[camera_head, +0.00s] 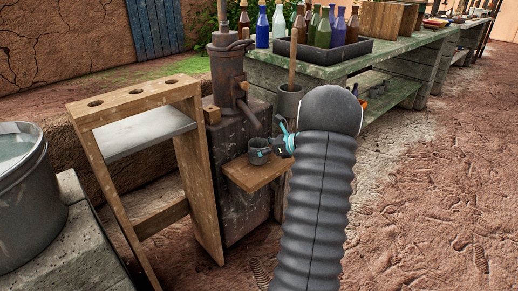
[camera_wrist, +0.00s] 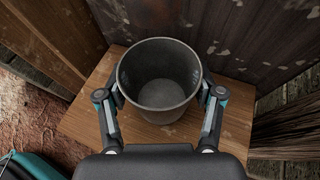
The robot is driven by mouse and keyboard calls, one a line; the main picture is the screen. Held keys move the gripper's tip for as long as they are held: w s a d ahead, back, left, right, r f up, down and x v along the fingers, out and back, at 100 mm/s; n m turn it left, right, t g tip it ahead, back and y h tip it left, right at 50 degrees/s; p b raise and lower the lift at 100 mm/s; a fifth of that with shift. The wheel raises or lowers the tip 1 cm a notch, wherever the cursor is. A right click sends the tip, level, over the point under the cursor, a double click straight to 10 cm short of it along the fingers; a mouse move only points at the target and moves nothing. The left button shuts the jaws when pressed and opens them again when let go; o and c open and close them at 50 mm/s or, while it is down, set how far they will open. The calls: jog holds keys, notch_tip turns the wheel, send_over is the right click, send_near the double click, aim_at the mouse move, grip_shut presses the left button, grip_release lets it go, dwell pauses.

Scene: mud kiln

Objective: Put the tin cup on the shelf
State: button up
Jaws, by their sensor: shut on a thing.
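The tin cup (camera_head: 258,156) is a small grey, round, open-topped vessel. In the wrist view the cup (camera_wrist: 160,112) is upright and looks empty. My gripper (camera_wrist: 159,95) is shut on it, with one finger against each side. In the head view my gripper (camera_head: 262,149) reaches the cup from the right, partly hidden behind my arm. The shelf (camera_head: 250,177) is a small wooden board on the side of a dark cabinet. The cup is over this shelf (camera_wrist: 85,122). I cannot tell whether its base touches the wood.
A dark cabinet (camera_head: 243,205) with a metal pump stands behind the shelf. A wooden stand with holes (camera_head: 138,96) is to the left, and a large bucket (camera_head: 25,205) is at the far left. A bench (camera_head: 310,68) holds a bottle tray. Open ground lies right.

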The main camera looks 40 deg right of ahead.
jog(key=shift+f, duration=0.15)
jog(key=o, duration=1.1)
